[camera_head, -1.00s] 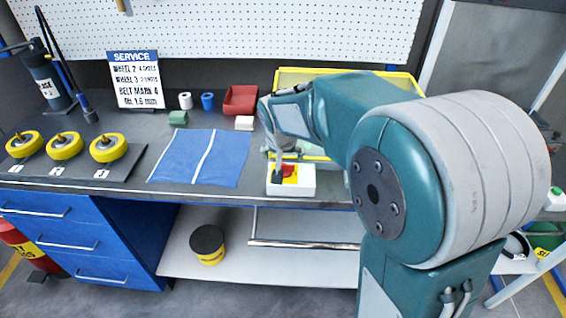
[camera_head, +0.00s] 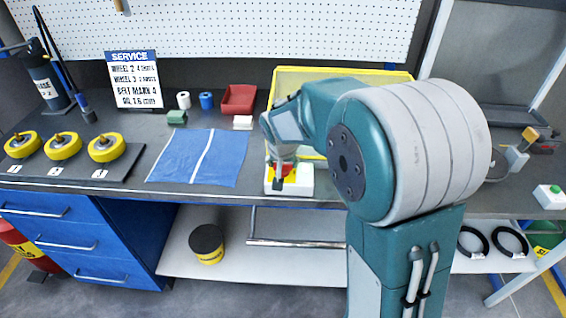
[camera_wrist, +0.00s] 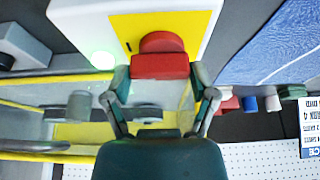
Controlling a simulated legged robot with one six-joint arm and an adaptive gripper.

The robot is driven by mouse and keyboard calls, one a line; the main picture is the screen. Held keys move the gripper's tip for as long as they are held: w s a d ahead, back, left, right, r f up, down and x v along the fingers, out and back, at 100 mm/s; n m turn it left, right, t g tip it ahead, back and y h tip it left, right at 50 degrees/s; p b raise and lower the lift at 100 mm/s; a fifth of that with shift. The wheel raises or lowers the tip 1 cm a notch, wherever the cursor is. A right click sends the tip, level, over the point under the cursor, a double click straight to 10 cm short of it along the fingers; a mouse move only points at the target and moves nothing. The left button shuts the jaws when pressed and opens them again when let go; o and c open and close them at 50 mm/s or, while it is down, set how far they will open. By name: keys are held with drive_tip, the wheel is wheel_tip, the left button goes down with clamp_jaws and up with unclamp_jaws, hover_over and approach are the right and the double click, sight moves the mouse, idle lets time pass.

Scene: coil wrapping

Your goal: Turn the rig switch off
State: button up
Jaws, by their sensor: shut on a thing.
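The rig switch is a white box (camera_head: 304,187) with a yellow plate and a red knob, on the front of the bench in the head view. In the wrist view the white box (camera_wrist: 85,14), yellow plate (camera_wrist: 175,25) and red knob (camera_wrist: 160,62) fill the top middle. A pale green light (camera_wrist: 103,60) glows on the box beside the knob. My gripper (camera_head: 282,168) points down onto the switch. In the wrist view my gripper (camera_wrist: 159,80) has one finger on each side of the red knob and is shut on it. My gripper partly hides the knob in the head view.
A yellow-edged rig (camera_head: 345,72) stands behind the switch. A blue mat (camera_head: 180,155) lies to its left, with a red bin (camera_head: 238,99) and small blocks behind. Yellow wheels (camera_head: 62,146) sit on a plate at far left. A green-button box (camera_head: 549,196) stands at right.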

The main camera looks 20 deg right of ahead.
drive_tip(key=shift+f+n, duration=0.1)
drive_tip(key=shift+n, duration=0.3)
drive_tip(key=n+y, duration=0.1)
drive_tip(key=n, duration=0.2)
drive_tip(key=shift+y, duration=0.3)
drive_tip(key=n+y, duration=0.1)
drive_tip(key=n, duration=0.4)
drive_tip(key=shift+w+y, duration=0.1)
drive_tip(key=shift+y, duration=0.3)
drive_tip(key=n+g+y, duration=0.1)
drive_tip(key=n, duration=0.3)
drive_tip(key=shift+d, duration=0.1)
drive_tip(key=shift+w+n+g+y, duration=0.1)
drive_tip(key=shift+n+g+y, duration=0.3)
drive_tip(key=shift+n, duration=0.85)
drive_tip(key=shift+n+g+y, duration=0.2)
drive_tip(key=shift+n+g, duration=0.3)
drive_tip(key=shift+n, duration=0.75)
drive_tip(key=o, duration=1)
